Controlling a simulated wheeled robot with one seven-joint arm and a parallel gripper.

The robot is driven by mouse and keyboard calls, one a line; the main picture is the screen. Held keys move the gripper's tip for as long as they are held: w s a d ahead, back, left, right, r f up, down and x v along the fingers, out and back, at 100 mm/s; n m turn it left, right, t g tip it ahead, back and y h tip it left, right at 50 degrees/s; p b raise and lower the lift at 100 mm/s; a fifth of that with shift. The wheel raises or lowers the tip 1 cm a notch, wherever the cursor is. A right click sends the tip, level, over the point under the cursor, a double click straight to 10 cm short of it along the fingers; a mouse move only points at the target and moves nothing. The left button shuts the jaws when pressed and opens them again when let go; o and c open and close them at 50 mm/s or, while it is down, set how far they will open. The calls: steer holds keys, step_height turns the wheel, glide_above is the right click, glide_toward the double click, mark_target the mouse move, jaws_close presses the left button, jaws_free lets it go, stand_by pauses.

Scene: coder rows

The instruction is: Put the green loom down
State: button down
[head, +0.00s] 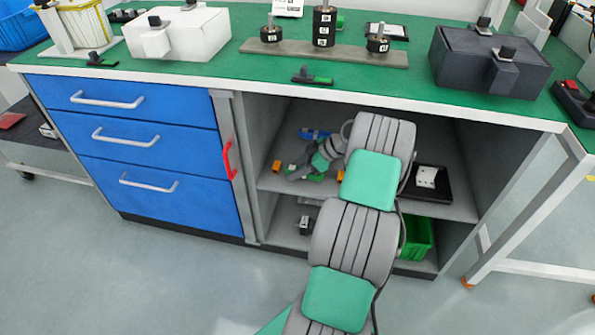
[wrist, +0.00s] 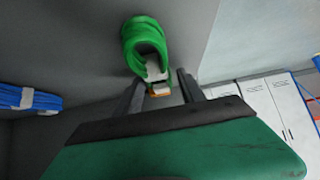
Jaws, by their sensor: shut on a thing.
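The green loom (wrist: 147,42) is a coiled green bundle with a pale band and an orange-tipped end. In the wrist view, its lower end sits between the two dark fingers of my gripper (wrist: 162,90), which is shut on it. The grey surface lies behind the loom; I cannot tell whether the loom touches it. In the head view, my gripper (head: 300,168) is inside the open bay of the bench, over the upper shelf (head: 450,208). My arm hides part of that shelf, and the loom is hard to make out there.
A blue loom (wrist: 28,97) lies left in the wrist view and on the shelf's back in the head view (head: 313,134). A black tray (head: 432,192) with a white item stands right of my arm. Orange pieces lie nearby. A green bin (head: 418,240) is below.

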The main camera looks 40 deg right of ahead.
steer(key=c, duration=0.7)
jaws_free()
steer(key=shift+s+d+r, duration=0.1)
steer(key=shift+d+r, duration=0.05)
steer(key=shift+r, duration=0.1)
steer(key=p+v, duration=0.2)
steer(key=v, duration=0.3)
steer(key=shift+s+d, duration=0.2)
steer(key=shift+s, duration=0.1)
steer(key=s+d+p, duration=0.1)
steer(key=s+d, duration=0.1)
steer(key=s, duration=0.1)
steer(key=s+d, duration=0.2)
steer(key=s, duration=0.1)
steer(key=s+d+p, duration=0.1)
steer(key=s+d, duration=0.1)
steer(key=shift+s+d+f+p, duration=0.2)
steer(key=shift+s+d+p, duration=0.1)
steer(key=shift+s+d, duration=0.1)
